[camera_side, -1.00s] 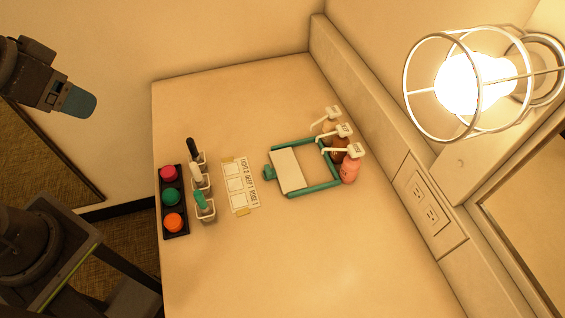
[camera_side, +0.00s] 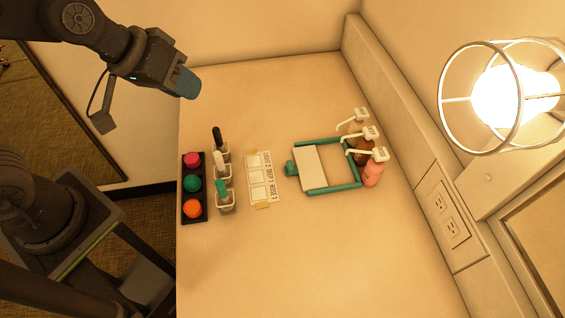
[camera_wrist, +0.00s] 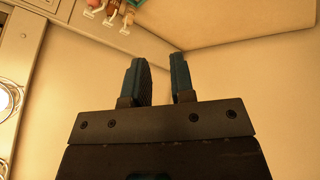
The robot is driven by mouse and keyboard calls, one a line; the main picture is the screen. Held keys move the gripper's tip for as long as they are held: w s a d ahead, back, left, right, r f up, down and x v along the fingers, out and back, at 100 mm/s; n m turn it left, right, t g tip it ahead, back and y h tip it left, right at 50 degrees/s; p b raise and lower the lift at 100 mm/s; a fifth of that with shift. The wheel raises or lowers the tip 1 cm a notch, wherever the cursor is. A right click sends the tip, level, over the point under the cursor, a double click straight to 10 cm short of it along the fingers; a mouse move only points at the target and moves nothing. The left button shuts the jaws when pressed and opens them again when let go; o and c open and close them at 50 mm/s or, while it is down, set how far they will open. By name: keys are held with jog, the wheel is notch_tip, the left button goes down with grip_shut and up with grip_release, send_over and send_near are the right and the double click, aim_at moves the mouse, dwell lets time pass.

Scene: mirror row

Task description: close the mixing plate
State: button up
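The mixing plate (camera_side: 334,190) lies flat on the counter in the side view. It has a teal frame, a pale panel (camera_side: 310,168) over its left part and a teal knob (camera_side: 291,168) at its left end. The right part of the frame is uncovered. My gripper (camera_side: 187,84) is in the air at the upper left, well apart from the plate. In the wrist view my gripper (camera_wrist: 160,65) has its two blue fingers apart with nothing between them. A small teal piece shows at that view's top edge; I cannot tell which part it is.
Pump bottles (camera_side: 372,174) stand at the plate's right end. Left of the plate are a label card (camera_side: 262,178), small cups with upright tools (camera_side: 223,180) and a black tray (camera_side: 194,188) of coloured pots. A caged lamp (camera_side: 510,95) is at right. The front counter (camera_side: 290,260) is clear.

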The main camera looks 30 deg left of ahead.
aim_at(316, 162)
jog(key=w+d+f+n, duration=0.1)
jog(key=d+f, duration=0.1)
jog(key=w+d+f+n, duration=0.1)
jog(key=w+d+f, duration=0.1)
jog(key=f, duration=0.1)
jog(key=w+d+f+n, duration=0.1)
jog(key=d+f, duration=0.2)
jog(key=shift+w+d+f, duration=0.1)
jog(key=shift+w+f, duration=0.05)
jog(key=shift+w, duration=0.05)
grip_shut()
jog(key=w+d+f+n, duration=0.1)
jog(key=w+f, duration=0.1)
jog(key=f, duration=0.4)
jog(key=w+d+f+n+y, duration=0.1)
jog(key=w+f, duration=0.1)
jog(key=f, duration=0.4)
jog(key=w+d+f+n+t, duration=0.1)
jog(key=w+f, duration=0.1)
jog(key=f, duration=0.4)
jog(key=shift+w+d+f+y, duration=0.1)
jog(key=shift+w+f+y, duration=0.1)
jog(key=shift+w+y, duration=0.15)
jog(key=w+d, duration=0.5)
jog(key=shift+w+d, duration=0.15)
jog(key=shift+d, duration=0.05)
